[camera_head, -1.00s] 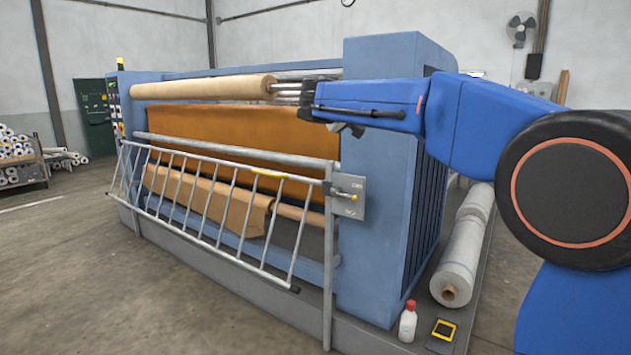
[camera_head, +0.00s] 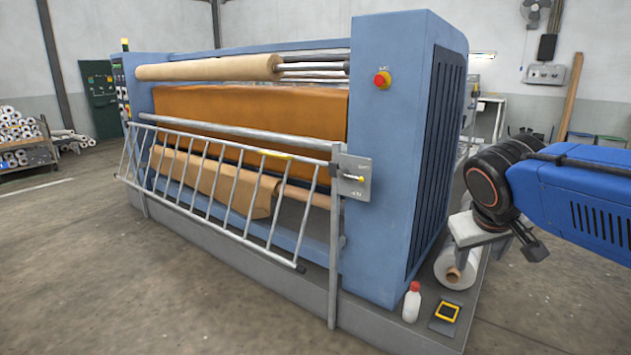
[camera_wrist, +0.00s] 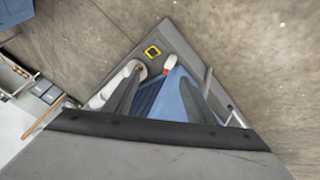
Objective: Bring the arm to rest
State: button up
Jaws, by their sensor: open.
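My gripper (camera_head: 503,248) hangs at the end of my blue arm (camera_head: 590,190), right of the calender press (camera_head: 392,150) in the head view. It is open, with nothing seen between its fingers. It stands apart in the picture from the press's end panel and partly covers a white roll on the floor plinth. In the wrist view its grey body (camera_wrist: 150,155) fills the bottom, and the blue press end (camera_wrist: 170,92) lies below.
The barred guard (camera_head: 230,190) slants across the press front. A red stop button (camera_head: 382,80) sits on the end panel. A white bottle (camera_head: 412,303), a yellow-framed black pad (camera_head: 446,312) and a white roll (camera_head: 455,270) are on the plinth.

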jog(key=s+a+f+y, duration=0.3)
jog(key=s+f, duration=1)
jog(key=s, duration=0.1)
jog(key=shift+s+a+m+g, duration=0.25)
jog(key=shift+m+g, duration=0.05)
jog(key=shift+g, duration=0.1)
jog(key=shift+r, duration=0.1)
